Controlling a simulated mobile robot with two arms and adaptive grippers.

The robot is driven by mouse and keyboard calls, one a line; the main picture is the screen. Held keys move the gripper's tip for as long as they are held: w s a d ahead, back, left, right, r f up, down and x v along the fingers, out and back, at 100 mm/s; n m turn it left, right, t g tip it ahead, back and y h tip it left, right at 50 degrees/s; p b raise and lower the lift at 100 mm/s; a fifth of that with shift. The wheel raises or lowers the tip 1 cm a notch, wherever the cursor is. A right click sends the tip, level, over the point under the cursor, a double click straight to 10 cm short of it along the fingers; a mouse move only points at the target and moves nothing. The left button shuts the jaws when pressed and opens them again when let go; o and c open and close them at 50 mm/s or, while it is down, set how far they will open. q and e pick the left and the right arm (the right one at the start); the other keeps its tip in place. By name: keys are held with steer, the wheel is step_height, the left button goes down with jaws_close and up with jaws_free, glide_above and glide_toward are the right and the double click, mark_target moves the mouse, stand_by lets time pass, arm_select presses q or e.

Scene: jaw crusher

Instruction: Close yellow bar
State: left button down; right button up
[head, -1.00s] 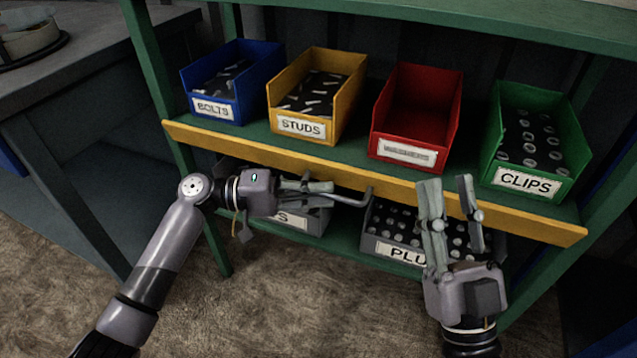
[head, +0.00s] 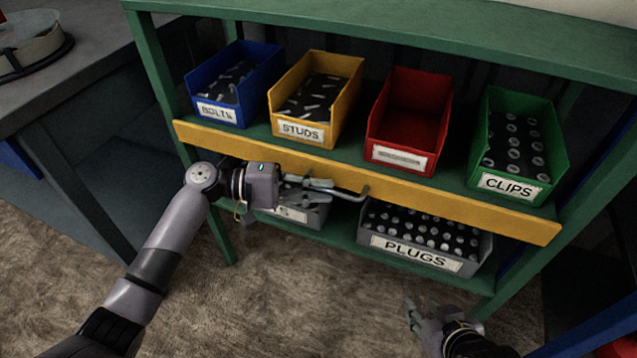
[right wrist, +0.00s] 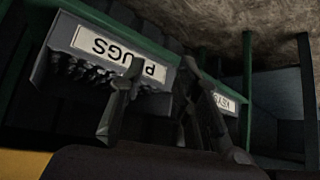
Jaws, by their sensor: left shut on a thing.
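The yellow bar (head: 450,203) runs across the front of the green shelf, below the row of coloured bins. It also shows at the lower left corner of the right wrist view (right wrist: 20,164). A grey bent handle (head: 348,196) is fixed to the bar's front. My left gripper (head: 322,187) is shut on this handle, with its fingers in front of the bar. My right gripper (head: 423,312) is low at the right, below and in front of the shelf, away from the bar. Its fingers are apart and empty in the right wrist view (right wrist: 165,90).
Blue (head: 238,85), yellow (head: 318,95), red (head: 408,120) and green (head: 517,145) bins stand on the upper shelf behind the bar. A grey PLUGS bin (head: 420,252) and another grey bin (head: 298,215) stand below. A dark table (head: 70,70) is at the left.

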steer(key=shift+s+d+f+g, duration=0.15)
steer(key=shift+s+f+g, duration=0.1)
steer(key=shift+s, duration=0.15)
steer(key=shift+s+d+f+g, duration=0.15)
steer(key=shift+s+f, duration=0.05)
steer(key=shift+s, duration=0.2)
arm_select(q)
steer(key=c, duration=1.7)
jaws_free()
steer(key=shift+a, duration=0.1)
steer(key=a, duration=0.8)
steer(key=a+r, duration=0.1)
steer(key=a, duration=0.2)
steer(key=shift+s+a, duration=0.35)
steer(key=shift+a, duration=0.05)
